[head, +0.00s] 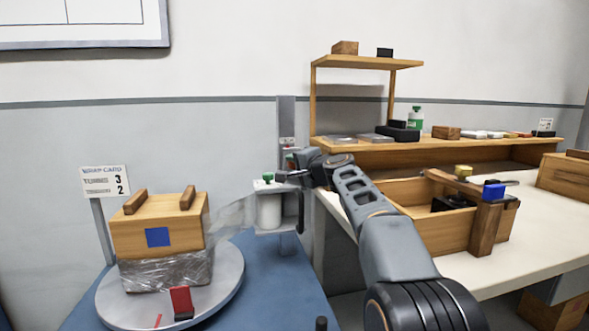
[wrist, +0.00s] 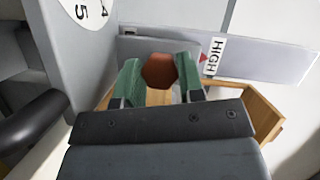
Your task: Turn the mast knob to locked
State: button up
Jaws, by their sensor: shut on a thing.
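The mast (head: 287,115) is a grey upright post against the wall, behind the turntable. In the wrist view a reddish-brown, many-sided mast knob (wrist: 158,70) sits between the green fingers of my gripper (wrist: 159,78). The fingers are shut on it from both sides. In the head view my gripper (head: 292,161) is at the mast, and the knob is mostly hidden there. A HIGH label (wrist: 216,57) with a red pointer (wrist: 203,64) is just right of the knob. I see no locked mark, so the knob's setting cannot be told.
A white film roll (head: 269,211) with a green-topped holder stands left of my gripper. Film runs to a wrapped wooden box (head: 160,228) on the round turntable (head: 225,292). A workbench (head: 555,199) with an open wooden crate (head: 410,190) stands right. A dial (wrist: 88,10) shows 4 and 5.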

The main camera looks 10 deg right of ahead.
dwell(0.4)
jog(key=o, duration=0.9)
jog(key=v, duration=1.3)
jog(key=shift+s+d, duration=0.15)
jog(key=shift+s, duration=0.2)
jog(key=s+a+r+n+g+h+p, duration=0.1)
jog(key=s+a+r+n+g+p, duration=0.25)
jog(key=p, duration=0.65)
jog(key=s+a+n+g+p, duration=0.2)
jog(key=s+a+g+p, duration=0.15)
jog(key=s+p, duration=0.45)
jog(key=s+r+n+g+h+p, duration=0.1)
jog(key=s+n+g+h+p, duration=0.1)
jog(key=s+p, duration=0.4)
jog(key=s+d+r+n+g+h+p, duration=0.1)
jog(key=s+n+g+h+p, duration=0.2)
jog(key=p, duration=1.1)
jog(key=s, duration=0.3)
jog(key=shift+r+p, duration=0.3)
